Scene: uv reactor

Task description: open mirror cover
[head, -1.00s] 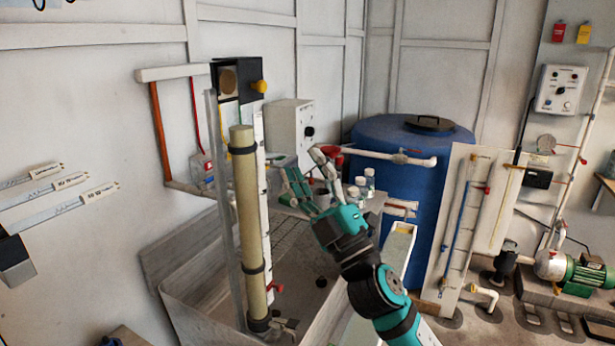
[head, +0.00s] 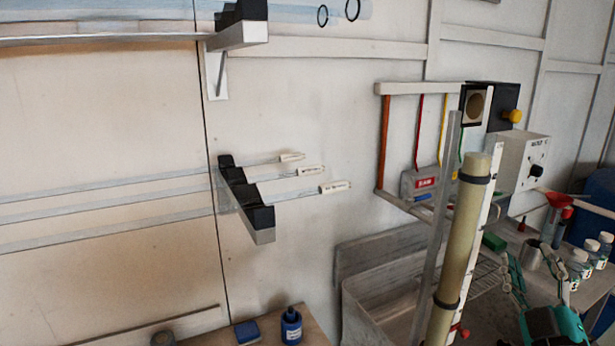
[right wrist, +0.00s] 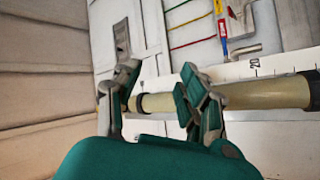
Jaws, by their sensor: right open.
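My right gripper (head: 545,272) is open and empty, low at the right, below and to the right of the box. In the right wrist view the column (right wrist: 265,95) runs across behind the open fingers (right wrist: 160,75), apparently apart from them. My left gripper is out of view.
A white control box (head: 518,160) hangs right of the column. A red funnel (head: 558,200) and several white-capped bottles (head: 590,258) stand near my right gripper. Glass tubes rest on a black wall rack (head: 245,195). A blue bottle (head: 291,325) stands at the front.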

